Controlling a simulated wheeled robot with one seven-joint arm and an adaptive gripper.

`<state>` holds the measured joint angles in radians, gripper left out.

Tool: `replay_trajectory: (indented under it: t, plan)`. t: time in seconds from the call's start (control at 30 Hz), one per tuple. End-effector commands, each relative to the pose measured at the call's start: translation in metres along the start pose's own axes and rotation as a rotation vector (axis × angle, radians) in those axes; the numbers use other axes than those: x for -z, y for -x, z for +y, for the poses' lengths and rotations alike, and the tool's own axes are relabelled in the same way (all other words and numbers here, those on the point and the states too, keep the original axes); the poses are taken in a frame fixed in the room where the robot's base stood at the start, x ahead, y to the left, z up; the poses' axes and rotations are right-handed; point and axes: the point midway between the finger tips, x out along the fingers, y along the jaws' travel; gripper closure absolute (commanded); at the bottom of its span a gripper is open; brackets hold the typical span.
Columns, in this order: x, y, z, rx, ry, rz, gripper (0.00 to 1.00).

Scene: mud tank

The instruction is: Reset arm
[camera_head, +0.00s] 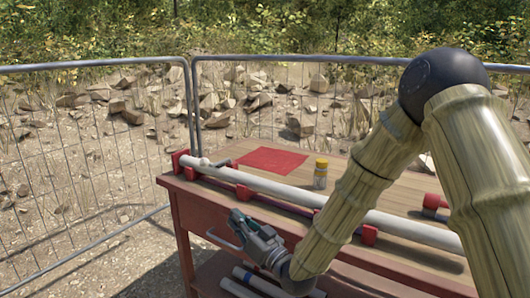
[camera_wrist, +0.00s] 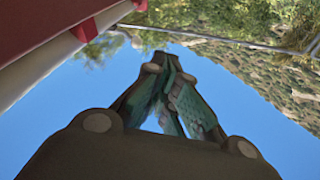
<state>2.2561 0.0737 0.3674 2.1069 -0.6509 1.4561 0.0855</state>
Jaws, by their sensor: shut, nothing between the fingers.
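My gripper (camera_head: 250,229) is in front of the table's front edge, beside the long pale pipe that runs along it. It points up and to the left, with its fingers together and empty. In the wrist view, the closed fingers (camera_wrist: 168,88) stand against blue sky. My arm comes in from the right and bends down, covering part of the table and pipe.
A wooden table (camera_head: 385,202) with a red frame carries the pale pipe (camera_head: 277,189) in red holders. A yellow-capped jar (camera_head: 320,174) and a red mat (camera_head: 270,160) lie behind it. More pipes (camera_head: 262,283) rest below. Wire fencing (camera_head: 80,150) and rocks stand beyond.

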Motion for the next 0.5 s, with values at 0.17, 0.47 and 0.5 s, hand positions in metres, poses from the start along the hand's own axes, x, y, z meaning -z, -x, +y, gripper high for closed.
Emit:
replay_trajectory:
  t: [0.17, 0.47, 0.5]
  plan:
    - [-0.060, 0.037, 0.024, -0.100, -0.033, -0.142, 1.00]
    - [-0.185, 0.150, 0.061, -0.324, -0.112, -0.487, 1.00]
    - [-0.200, 0.168, 0.064, -0.351, -0.124, -0.534, 1.00]
